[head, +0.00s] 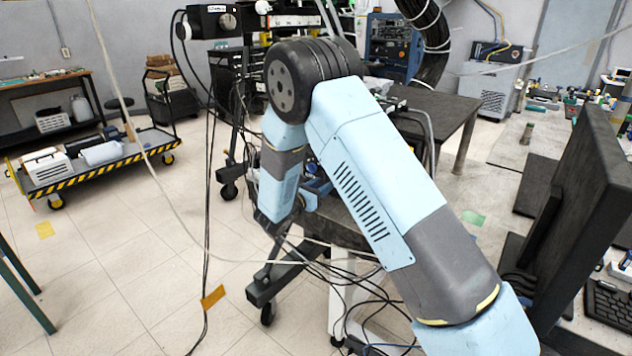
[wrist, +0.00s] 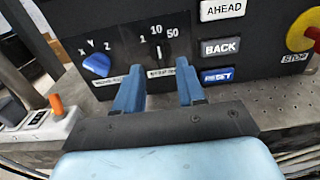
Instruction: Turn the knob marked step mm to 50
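In the wrist view, the step mm knob (wrist: 160,52) is dark on a dark panel, under the marks 1, 10 and 50. A pale pointer line on it stands about upright, nearest the 10. The label below it is partly covered by a fingertip. My gripper (wrist: 160,80) has its two blue fingers apart, one on each side below the knob. Nothing shows between them, and I cannot tell whether they touch the panel. In the head view my arm hides the gripper and the knob.
A blue X Y Z knob (wrist: 97,64) is left of the fingers. AHEAD (wrist: 222,9), BACK (wrist: 220,46) and a blue button (wrist: 217,75) are to the right, with a red stop button (wrist: 306,32) beyond. Cables (head: 375,315) hang below my arm.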

